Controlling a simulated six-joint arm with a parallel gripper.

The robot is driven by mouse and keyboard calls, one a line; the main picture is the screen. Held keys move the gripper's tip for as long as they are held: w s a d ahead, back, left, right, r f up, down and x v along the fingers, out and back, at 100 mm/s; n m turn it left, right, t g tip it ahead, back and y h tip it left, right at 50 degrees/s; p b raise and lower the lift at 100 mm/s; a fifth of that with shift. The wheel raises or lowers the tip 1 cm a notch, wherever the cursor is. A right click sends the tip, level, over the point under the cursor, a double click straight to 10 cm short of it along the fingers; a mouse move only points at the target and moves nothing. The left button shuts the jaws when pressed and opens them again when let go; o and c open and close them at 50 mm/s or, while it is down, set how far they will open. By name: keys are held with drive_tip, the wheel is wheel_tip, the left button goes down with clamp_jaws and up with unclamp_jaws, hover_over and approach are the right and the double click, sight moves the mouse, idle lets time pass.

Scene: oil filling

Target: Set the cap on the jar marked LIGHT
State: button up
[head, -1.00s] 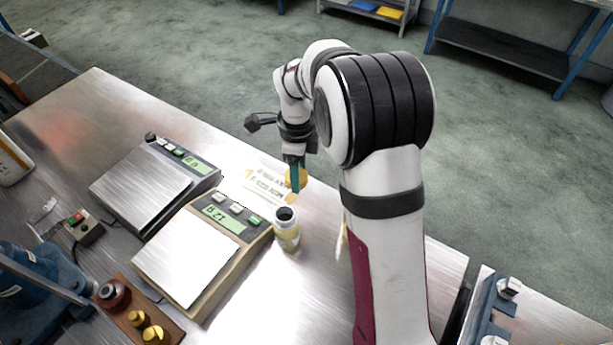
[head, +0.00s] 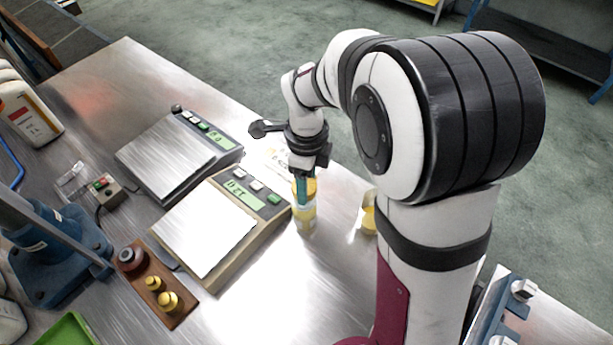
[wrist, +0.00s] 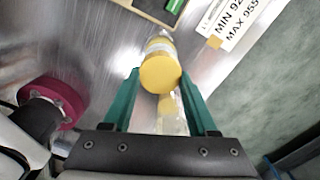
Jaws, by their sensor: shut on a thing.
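My gripper (head: 303,190) is shut on a yellow cap (head: 309,188). The cap also shows as a yellow disc between the green fingers in the wrist view (wrist: 160,73). A clear jar with yellowish contents (head: 304,219) stands upright on the bench directly below the cap. The cap hides the jar's mouth, and I cannot tell whether they touch. In the wrist view part of this jar (wrist: 159,46) shows past the cap. A second jar with yellow contents (head: 368,219) stands to the right, partly behind my arm. No LIGHT marking is readable on either jar.
Two scales, a beige one (head: 272,199) and a grey one (head: 229,154), stand left of the jar, the beige one close by. A wooden block with weights (head: 181,314) and a blue press (head: 60,250) are farther left. A printed card (wrist: 232,22) lies nearby.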

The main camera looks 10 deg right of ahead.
drive_tip(key=shift+f, duration=1.05)
idle(1.7)
drive_tip(key=o, duration=1.5)
drive_tip(key=shift+r, duration=3)
drive_tip(key=shift+s+d+r, duration=0.1)
drive_tip(key=shift+s+r, duration=0.1)
drive_tip(key=shift+s, duration=0.05)
drive_tip(key=s+r+n, duration=0.1)
drive_tip(key=s+n, duration=0.4)
drive_tip(key=s, duration=0.2)
drive_tip(key=s+d+r+n+y, duration=0.1)
drive_tip(key=s+n, duration=0.5)
drive_tip(key=s, duration=0.1)
drive_tip(key=s+d+r+n, duration=0.1)
drive_tip(key=s+n, duration=0.4)
drive_tip(key=s, duration=0.2)
drive_tip(key=shift+s+r+n+y, duration=0.1)
drive_tip(key=shift+s+n+y, duration=0.25)
drive_tip(key=shift+n+y, duration=0.05)
